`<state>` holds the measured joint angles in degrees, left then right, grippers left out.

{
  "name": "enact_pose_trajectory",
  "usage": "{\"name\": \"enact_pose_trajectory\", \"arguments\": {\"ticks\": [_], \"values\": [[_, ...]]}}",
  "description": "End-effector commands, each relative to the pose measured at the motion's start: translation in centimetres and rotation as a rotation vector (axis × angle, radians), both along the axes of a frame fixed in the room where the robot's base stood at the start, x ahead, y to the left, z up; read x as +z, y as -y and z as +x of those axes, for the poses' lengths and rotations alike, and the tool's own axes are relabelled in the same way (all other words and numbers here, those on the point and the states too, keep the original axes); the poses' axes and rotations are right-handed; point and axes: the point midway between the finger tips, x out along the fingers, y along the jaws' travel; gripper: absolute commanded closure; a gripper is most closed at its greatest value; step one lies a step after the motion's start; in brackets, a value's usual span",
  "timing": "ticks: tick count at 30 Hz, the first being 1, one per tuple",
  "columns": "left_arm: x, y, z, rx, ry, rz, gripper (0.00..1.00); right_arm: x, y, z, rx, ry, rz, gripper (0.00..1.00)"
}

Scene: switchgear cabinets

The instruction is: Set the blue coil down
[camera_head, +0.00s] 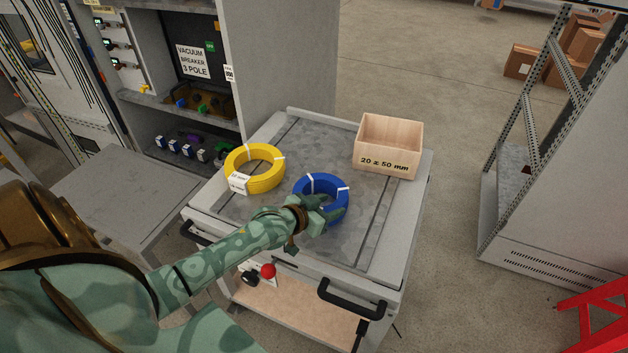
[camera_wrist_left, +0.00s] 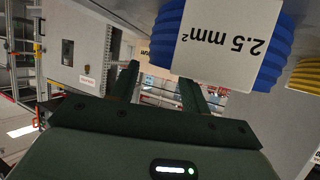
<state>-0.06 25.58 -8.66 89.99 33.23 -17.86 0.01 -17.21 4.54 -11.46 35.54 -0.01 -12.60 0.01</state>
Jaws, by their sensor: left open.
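The blue coil (camera_head: 343,190) is a ring of cable with white ties. It appears to lie flat on the grey top of the trolley (camera_head: 290,225), near its middle. In the left wrist view the blue coil (camera_wrist_left: 277,48) fills the upper right, with a white label reading 2.5 mm². My left gripper (camera_head: 318,215) is at the coil's near side and hides part of it. In the left wrist view the fingers of my left gripper (camera_wrist_left: 160,80) stand apart with nothing between them, and the coil is beside them. My right gripper is not in view.
A yellow coil (camera_head: 268,180) lies to the left of the blue one. A wooden box (camera_head: 389,160) marked 20 x 50 mm stands at the back right. The trolley top is bare at the right front. An open switchgear cabinet (camera_head: 285,60) stands behind.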

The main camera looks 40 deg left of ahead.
Motion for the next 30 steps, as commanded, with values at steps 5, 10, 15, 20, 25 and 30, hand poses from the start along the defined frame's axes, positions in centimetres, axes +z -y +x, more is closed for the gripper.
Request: {"name": "enact_pose_trajectory", "arguments": {"ticks": [5, 10, 15, 20, 25, 30], "values": [[2.1, -0.6, -3.9, -0.002, 0.001, 0.001, 0.53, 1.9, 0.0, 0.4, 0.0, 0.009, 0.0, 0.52], [3.5, -1.1, -7.2, -0.001, 0.0, 0.001, 0.53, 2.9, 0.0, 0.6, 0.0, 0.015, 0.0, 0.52], [4.2, -1.4, -9.2, -0.001, 0.001, 0.0, 0.53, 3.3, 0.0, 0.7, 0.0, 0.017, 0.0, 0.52], [4.3, -1.5, -9.6, 0.0, 0.002, 0.0, 0.53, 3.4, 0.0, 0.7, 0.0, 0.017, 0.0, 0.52], [4.3, -1.5, -9.6, 0.0, 0.002, 0.0, 0.53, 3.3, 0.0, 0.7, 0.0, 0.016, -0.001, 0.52], [3.9, -0.1, -10.5, -0.029, -0.034, 0.045, 0.53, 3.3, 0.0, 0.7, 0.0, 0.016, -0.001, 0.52]]}}
